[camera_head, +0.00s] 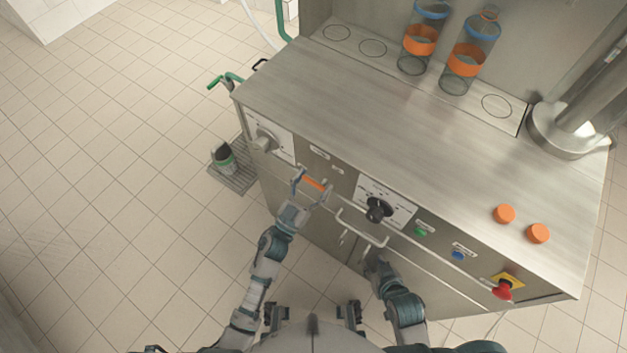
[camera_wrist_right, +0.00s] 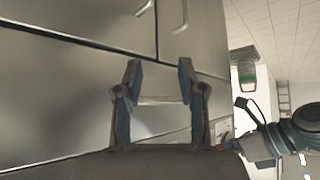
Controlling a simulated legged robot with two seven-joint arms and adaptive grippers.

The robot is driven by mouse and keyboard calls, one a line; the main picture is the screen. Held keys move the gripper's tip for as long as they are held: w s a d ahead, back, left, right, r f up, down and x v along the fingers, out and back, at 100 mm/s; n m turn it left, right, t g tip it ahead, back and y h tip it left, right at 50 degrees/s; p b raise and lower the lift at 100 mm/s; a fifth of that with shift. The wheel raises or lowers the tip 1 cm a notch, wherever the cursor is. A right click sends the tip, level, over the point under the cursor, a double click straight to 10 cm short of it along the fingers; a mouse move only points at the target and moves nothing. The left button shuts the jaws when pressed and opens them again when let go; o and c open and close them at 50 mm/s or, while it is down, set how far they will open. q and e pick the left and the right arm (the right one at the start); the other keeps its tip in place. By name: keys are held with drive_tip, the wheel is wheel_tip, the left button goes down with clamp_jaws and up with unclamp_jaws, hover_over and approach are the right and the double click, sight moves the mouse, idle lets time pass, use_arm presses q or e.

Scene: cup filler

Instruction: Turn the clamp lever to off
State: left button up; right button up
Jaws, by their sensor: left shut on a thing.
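A grey lever (camera_head: 264,140) sits on a white dial plate at the left end of the machine's front panel. It is likely the clamp lever, but its lettering is too small to read. My left gripper (camera_head: 312,185) is right of and below this lever, apart from it. It is shut on an orange piece (camera_head: 314,184), seen edge-on between its fingers. My right gripper is low before the machine front, largely hidden in the head view. In the right wrist view the right gripper (camera_wrist_right: 160,78) has its fingers wide apart. A pale bar shows between them; I cannot tell whether they touch it.
A black knob (camera_head: 378,208) on a white plate is mid-panel, with a green button (camera_head: 420,232), blue button (camera_head: 458,254) and red emergency button (camera_head: 502,290) to its right. Two orange caps (camera_head: 504,213) and two clear bottles (camera_head: 419,41) stand on the steel top, whose middle is clear.

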drive_tip(key=shift+s, duration=0.1)
